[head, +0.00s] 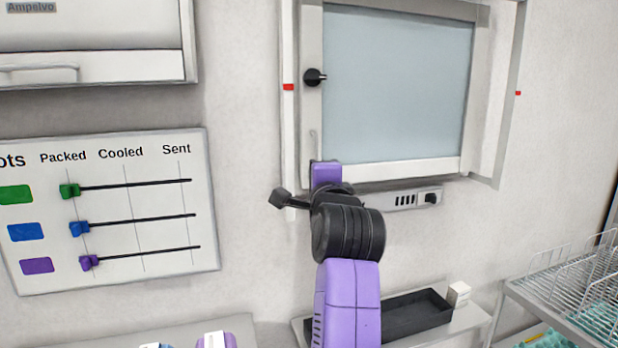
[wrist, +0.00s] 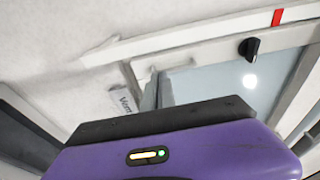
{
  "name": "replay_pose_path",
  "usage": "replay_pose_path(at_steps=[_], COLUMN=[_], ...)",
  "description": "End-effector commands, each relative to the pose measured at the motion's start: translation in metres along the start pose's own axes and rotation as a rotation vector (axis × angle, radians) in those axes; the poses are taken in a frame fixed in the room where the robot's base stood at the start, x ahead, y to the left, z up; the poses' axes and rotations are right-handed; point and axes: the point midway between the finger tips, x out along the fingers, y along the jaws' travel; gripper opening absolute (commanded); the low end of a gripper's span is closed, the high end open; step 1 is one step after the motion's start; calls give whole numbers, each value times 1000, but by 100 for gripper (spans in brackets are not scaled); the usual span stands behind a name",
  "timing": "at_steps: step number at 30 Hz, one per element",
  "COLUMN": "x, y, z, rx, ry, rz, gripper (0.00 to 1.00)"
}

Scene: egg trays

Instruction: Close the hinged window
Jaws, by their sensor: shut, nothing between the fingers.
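The window (head: 395,85) has pale blue glass in a white frame and hangs on the wall at upper right of the head view. A black knob (head: 314,77) sits on its left stile and also shows in the wrist view (wrist: 250,47). I cannot tell whether the sash lies flush in its frame. My gripper (head: 325,174), a purple hand, is at the window's lower left corner, below the knob.
Red marks sit on the frame's left (head: 288,87) and right sides. A switch panel (head: 415,199) is below the window. A shelf holds a black tray (head: 416,314) and a small white box (head: 458,293). A wire rack (head: 585,285) stands right. A slider board (head: 110,210) hangs left.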

Motion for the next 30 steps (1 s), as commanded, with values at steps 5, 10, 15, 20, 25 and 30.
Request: replay_pose_path(at_steps=[5,10,15,20,25,30], x=[-16,-35,-57,-74,-81,-84], y=[2,2,3,2,1,-20], z=[11,25,41,52,57,56], rx=[-1,-1,0,-1,-19,-145], ry=[-1,-2,-3,-1,-1,8], rz=[-1,-2,-1,-1,0,-78], gripper=[0,0,0,0,0,0])
